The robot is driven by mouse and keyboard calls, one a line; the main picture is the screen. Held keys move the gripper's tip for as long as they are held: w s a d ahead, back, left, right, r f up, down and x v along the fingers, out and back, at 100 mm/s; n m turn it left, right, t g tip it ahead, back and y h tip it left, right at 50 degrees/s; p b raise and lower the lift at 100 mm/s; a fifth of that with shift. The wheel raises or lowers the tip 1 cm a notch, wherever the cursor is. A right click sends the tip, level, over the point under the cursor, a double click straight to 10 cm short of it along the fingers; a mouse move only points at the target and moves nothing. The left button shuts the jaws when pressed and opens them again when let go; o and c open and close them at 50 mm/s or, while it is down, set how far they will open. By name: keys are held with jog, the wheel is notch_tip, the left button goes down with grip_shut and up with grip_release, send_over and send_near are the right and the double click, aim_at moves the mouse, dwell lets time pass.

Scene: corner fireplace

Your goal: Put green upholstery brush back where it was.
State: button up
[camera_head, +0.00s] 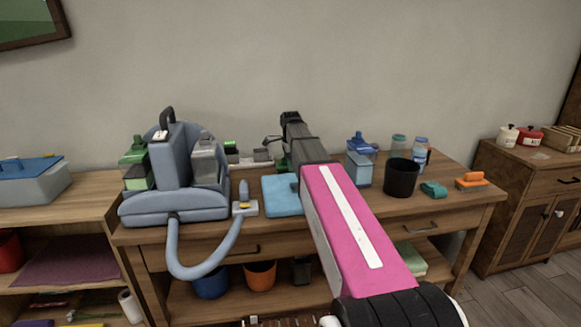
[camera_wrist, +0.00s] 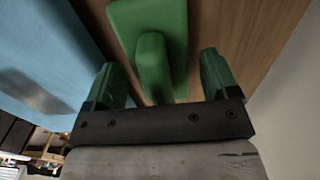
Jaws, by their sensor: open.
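The green upholstery brush (camera_wrist: 150,55) lies on the wooden table top in the wrist view, with a flat wide base and a raised handle. My gripper (camera_wrist: 158,64) is open, one finger on each side of the handle. Gaps show between the fingers and the handle, so I see no grip. In the head view my arm hides part of this spot near the wall.
A blue folded cloth (camera_head: 282,195) lies beside my arm. A grey-blue cleaning machine (camera_head: 175,205) with a hose stands left. A black cup (camera_head: 401,178), a teal item (camera_head: 433,188) and an orange brush (camera_head: 471,181) stand right. The wall is close behind.

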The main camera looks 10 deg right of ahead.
notch_tip(320, 180, up, 10)
jog(key=shift+r, duration=0.1)
